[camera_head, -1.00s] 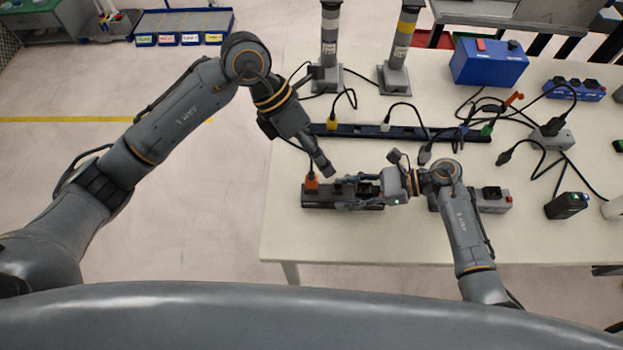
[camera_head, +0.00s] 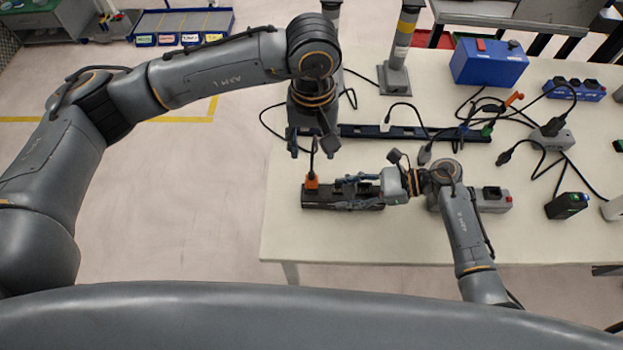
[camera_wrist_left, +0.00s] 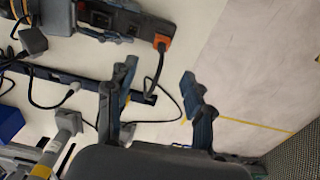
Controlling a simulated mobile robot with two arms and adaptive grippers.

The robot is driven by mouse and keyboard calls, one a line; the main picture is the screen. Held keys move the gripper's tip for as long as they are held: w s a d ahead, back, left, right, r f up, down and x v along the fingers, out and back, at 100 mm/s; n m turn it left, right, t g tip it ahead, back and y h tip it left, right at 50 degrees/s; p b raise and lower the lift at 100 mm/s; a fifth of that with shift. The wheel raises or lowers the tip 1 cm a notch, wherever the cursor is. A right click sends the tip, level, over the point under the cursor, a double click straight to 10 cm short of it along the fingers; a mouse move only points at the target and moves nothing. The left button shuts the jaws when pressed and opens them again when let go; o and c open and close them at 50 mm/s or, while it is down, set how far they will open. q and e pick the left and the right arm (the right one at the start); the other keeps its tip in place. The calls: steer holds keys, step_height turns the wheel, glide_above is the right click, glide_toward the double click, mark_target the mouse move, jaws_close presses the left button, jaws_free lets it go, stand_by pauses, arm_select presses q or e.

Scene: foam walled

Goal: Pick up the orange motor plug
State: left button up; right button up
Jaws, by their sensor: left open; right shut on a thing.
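The orange motor plug (camera_head: 312,182) sits upright at the left end of a dark socket block (camera_head: 316,201) on the white table, with a black cable rising from it. It also shows in the left wrist view (camera_wrist_left: 161,41), with its cable running down between the fingers. My left gripper (camera_head: 312,150) is open and empty, a little beyond and above the plug, not touching it. Its fingers also show in the left wrist view (camera_wrist_left: 158,90). My right gripper (camera_head: 362,190) is shut on the dark socket block, to the right of the plug.
A long dark socket rail (camera_head: 400,133) with cables lies behind the block. Grey posts (camera_head: 395,75) and a blue box (camera_head: 489,62) stand at the back. A grey socket box (camera_head: 494,199) lies right of my right gripper. The table's front strip is clear.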

mark_target(312, 173)
arm_select(q)
step_height(312, 173, down, 12)
steer(key=shift+s+a+r, duration=0.1)
stand_by(0.5)
steer(key=shift+c, duration=0.2)
jaws_close()
